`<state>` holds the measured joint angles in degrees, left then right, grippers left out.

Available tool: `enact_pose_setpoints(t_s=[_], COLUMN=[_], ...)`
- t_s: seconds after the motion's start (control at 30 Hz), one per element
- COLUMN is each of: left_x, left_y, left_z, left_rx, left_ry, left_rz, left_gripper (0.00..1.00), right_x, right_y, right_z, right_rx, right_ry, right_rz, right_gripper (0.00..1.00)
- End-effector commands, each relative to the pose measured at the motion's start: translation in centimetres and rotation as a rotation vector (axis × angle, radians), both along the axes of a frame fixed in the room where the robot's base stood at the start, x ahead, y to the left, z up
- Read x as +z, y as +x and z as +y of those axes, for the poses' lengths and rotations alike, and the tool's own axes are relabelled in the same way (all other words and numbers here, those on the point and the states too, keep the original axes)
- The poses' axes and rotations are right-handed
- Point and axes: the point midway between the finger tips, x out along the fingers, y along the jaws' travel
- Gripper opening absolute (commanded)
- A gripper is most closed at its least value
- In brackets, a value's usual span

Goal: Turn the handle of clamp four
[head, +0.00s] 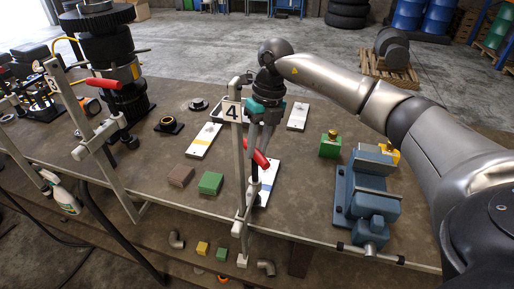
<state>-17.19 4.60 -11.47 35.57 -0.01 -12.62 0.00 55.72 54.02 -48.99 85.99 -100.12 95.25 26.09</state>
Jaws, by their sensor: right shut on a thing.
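Clamp four (240,180) is a grey bar clamp standing upright at the front edge of the workbench, with a white plate marked "4" (232,112) near its top. Its red handle (261,160) sits low on the clamp, tilted down to the right. My right gripper (259,146) reaches down from above, just right of the number plate, with its fingers shut on the red handle. The fingertips partly cover the handle. My left gripper is not in view.
A blue vise (368,195) stands right of the clamp on the workbench (310,190). White trays (204,141), a green block (210,183) and a brown block (181,177) lie nearby.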

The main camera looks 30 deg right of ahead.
Motion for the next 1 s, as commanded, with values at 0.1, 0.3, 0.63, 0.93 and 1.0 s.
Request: enact_pose_setpoints(t_s=[0.1,0.3,0.63,0.93,1.0], left_x=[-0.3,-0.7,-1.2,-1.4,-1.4], left_y=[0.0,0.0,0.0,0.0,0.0], left_z=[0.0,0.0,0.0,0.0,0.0], left_rx=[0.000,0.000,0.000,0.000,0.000], left_ry=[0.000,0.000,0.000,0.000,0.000], left_rz=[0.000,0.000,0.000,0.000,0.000], left_gripper=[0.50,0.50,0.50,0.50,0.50], right_x=[0.1,0.1,0.1,0.0,0.0], right_y=[0.2,0.3,0.4,0.5,0.5], right_z=[0.0,-0.1,-0.1,-0.1,-0.1], right_rx=[0.112,0.301,0.567,0.709,0.726], right_ry=[0.000,-0.001,0.000,0.000,0.000], right_rz=[-0.003,-0.004,-0.004,-0.004,-0.004], right_gripper=[0.00,0.00,0.00,0.00,0.00])
